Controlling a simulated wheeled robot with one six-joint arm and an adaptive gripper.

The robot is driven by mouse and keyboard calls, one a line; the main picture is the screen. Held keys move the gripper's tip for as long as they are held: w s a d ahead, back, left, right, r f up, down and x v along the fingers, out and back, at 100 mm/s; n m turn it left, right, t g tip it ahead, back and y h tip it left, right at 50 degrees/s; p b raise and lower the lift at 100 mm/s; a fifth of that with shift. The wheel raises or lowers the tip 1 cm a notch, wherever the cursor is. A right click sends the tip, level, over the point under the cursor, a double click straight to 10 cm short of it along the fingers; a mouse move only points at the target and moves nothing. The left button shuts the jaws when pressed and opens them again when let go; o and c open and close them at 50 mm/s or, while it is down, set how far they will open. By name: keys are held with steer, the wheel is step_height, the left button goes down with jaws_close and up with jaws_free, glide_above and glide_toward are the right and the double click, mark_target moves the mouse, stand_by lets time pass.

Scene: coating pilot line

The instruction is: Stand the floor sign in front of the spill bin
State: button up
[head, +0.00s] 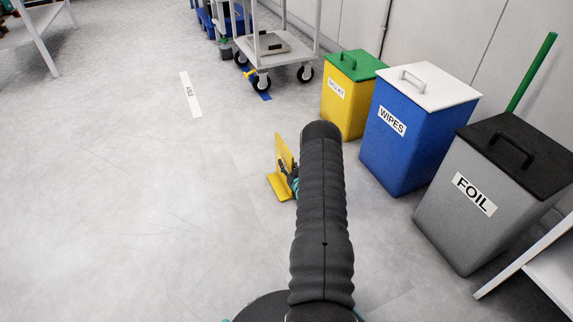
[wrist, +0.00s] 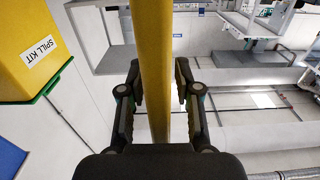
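The yellow floor sign (head: 283,152) shows in the head view just left of my forearm, upright with a flat foot. My gripper (head: 291,181) is at its right side, mostly hidden behind my arm. In the wrist view my gripper (wrist: 158,85) has its fingers drawn in on both sides of the yellow sign (wrist: 156,45), which looks held between them. I cannot tell whether the foot touches the floor. The spill bin (head: 345,108), yellow with a green lid, stands behind and to the right. It also shows in the wrist view (wrist: 30,45), labelled SPILL KIT.
The blue WIPES bin (head: 400,150) and grey FOIL bin (head: 465,220) stand along the wall, right of my arm. A wheeled cart (head: 275,50) is at the back. A white AISLE label (head: 190,95) lies on the floor. The floor at left is clear.

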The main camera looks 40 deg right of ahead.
steer(key=shift+r, duration=0.15)
steer(key=shift+s+p, duration=0.15)
steer(key=shift+p, duration=0.15)
steer(key=v, duration=1.1)
steer(key=shift+s+a+p, duration=0.2)
steer(key=shift+s+p, duration=0.15)
